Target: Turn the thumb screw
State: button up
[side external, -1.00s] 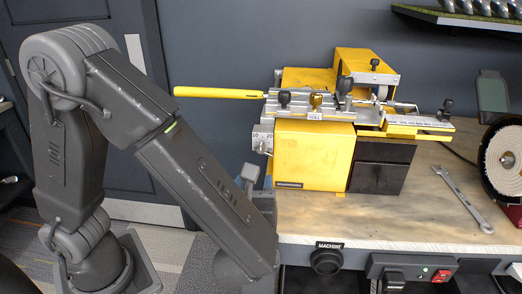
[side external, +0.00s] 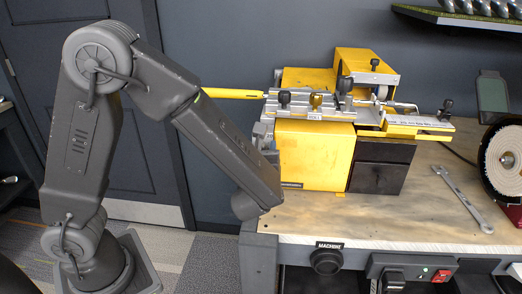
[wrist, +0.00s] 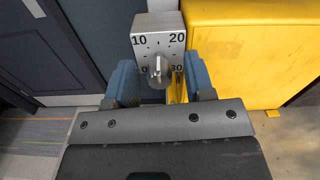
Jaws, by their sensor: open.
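A small metal thumb screw (wrist: 158,69) sits at the centre of a grey dial plate (wrist: 160,36) marked 0, 10, 20 and 30, seen in the wrist view. Its flat wing stands roughly upright. My gripper (wrist: 160,78) is open, with one blue-grey finger left of the screw and one right of it, and a gap on both sides. In the side view my gripper (side external: 264,138) is at the left end of the yellow machine (side external: 314,150) and hides most of the dial plate. Whether the fingertips reach the screw's depth is unclear.
A yellow-gripped club (side external: 234,93) sticks out left from the machine, above my gripper. Black knobs (side external: 284,98) stand on the machine's top. A wrench (side external: 462,198) lies on the bench (side external: 400,215) at the right. The space left of the machine is open.

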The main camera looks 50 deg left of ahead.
grip_shut()
dwell(0.3)
jog(key=shift+n, duration=0.3)
jog(key=n, duration=0.8)
jog(key=shift+d+n, duration=0.1)
jog(key=shift+n, duration=0.3)
jog(key=n, duration=0.4)
jog(key=shift+r+n, duration=0.1)
jog(key=shift+n, duration=2.1)
